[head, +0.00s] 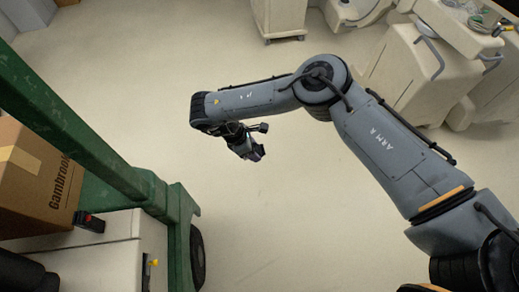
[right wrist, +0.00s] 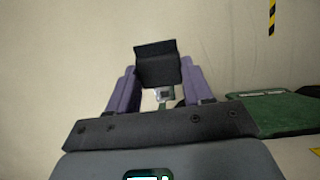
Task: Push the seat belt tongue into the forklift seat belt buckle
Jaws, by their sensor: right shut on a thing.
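My right gripper (head: 248,148) hangs over open floor, to the right of the forklift. In the right wrist view its two purple-padded fingers (right wrist: 159,88) are shut on the seat belt tongue (right wrist: 157,64), a dark block with a small metallic part below it. The tongue is small and dark at the gripper's tip in the head view. The buckle (head: 92,222), a black block with a red part, sits on the pale forklift body beside the carton. The gripper and tongue are well apart from it. My left gripper is not in view.
A cardboard carton (head: 38,180) stands left of the buckle. The middle floor is clear.

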